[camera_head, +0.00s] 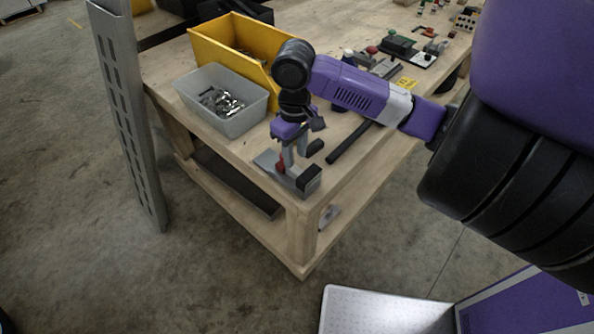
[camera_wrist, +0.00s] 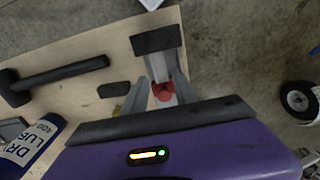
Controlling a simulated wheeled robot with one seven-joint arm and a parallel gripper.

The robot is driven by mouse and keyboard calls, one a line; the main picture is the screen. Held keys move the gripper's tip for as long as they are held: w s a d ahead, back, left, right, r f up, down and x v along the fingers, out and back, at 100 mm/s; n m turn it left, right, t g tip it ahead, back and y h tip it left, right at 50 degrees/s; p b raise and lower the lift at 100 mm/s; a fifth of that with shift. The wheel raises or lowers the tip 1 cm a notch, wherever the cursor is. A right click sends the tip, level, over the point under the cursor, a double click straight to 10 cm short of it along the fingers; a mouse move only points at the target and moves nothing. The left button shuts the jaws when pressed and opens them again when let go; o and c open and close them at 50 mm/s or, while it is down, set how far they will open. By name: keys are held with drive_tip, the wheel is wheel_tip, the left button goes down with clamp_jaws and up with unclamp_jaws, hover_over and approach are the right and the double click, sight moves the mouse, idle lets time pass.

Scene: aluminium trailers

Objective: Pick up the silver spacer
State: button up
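I cannot single out the silver spacer with certainty. Several small silver metal parts (camera_head: 220,101) lie in the grey bin on the workbench, too small to tell apart. My gripper (camera_head: 292,158) points down at the bench's near corner, right of and nearer than that bin. It is over a grey metal fixture (camera_head: 267,161) with a black block (camera_head: 310,178) and a red part. In the wrist view my grey fingers (camera_wrist: 162,84) stand apart, on either side of the red part (camera_wrist: 163,91). Whether they touch anything is unclear. The black block (camera_wrist: 158,40) lies beyond the fingertips.
The grey bin (camera_head: 243,122) stands before a yellow bin (camera_head: 216,41). A black-handled hammer (camera_wrist: 60,77), a small black piece (camera_wrist: 115,89) and a labelled can (camera_wrist: 32,143) lie beside the gripper. A slotted grey post (camera_head: 128,115) rises left of the bench.

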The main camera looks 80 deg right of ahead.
sight(295, 170)
drive_tip(key=shift+f+p, duration=0.6)
drive_tip(key=shift+f, duration=2.1)
clamp_jaws()
